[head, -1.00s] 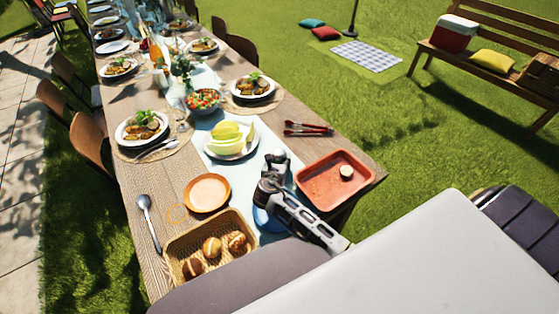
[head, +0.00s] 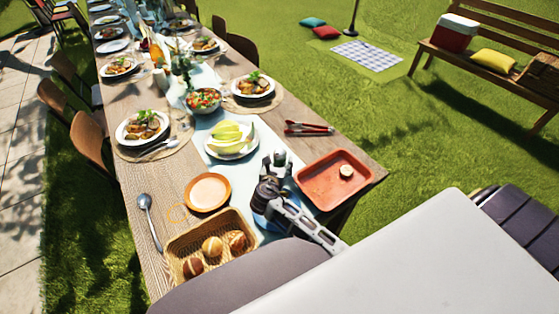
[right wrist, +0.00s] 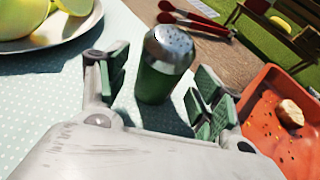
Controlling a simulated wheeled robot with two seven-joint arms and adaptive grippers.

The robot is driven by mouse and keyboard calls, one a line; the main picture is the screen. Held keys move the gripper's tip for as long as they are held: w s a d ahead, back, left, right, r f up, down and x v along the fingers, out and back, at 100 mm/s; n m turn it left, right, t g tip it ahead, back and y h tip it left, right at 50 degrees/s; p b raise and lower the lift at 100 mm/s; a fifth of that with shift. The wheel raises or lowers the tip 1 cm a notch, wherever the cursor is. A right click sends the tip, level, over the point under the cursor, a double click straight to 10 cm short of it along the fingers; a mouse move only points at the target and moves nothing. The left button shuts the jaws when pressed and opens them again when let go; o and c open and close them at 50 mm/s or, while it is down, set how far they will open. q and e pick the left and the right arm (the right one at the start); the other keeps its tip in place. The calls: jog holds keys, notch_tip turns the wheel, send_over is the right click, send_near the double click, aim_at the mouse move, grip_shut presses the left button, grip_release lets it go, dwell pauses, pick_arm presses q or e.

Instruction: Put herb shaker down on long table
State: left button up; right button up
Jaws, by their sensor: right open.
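The herb shaker (right wrist: 166,66), green with a perforated metal top, stands upright on the pale dotted runner of the long table (head: 170,185). In the head view the shaker (head: 280,158) shows small, just beyond my right gripper (head: 272,176). In the right wrist view my right gripper (right wrist: 155,100) is open, with one finger on each side of the shaker and visible gaps between. The shaker's base is partly in shade. My left gripper is not in view.
An orange tray (head: 318,193) with a small round piece lies right of the shaker. A plate of yellow-green fruit (head: 231,152) is to the left, red tongs (head: 308,128) beyond. A bread basket (head: 180,246) and orange plate (head: 207,194) are nearer.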

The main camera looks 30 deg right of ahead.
aim_at(278, 163)
jog(key=v, duration=0.4)
jog(key=shift+s, duration=0.1)
jog(key=v, duration=0.4)
jog(key=shift+s+a+r, duration=0.15)
jog(key=shift+r, duration=0.05)
jog(key=shift+s+a+r, duration=0.1)
jog(key=shift+s, duration=0.05)
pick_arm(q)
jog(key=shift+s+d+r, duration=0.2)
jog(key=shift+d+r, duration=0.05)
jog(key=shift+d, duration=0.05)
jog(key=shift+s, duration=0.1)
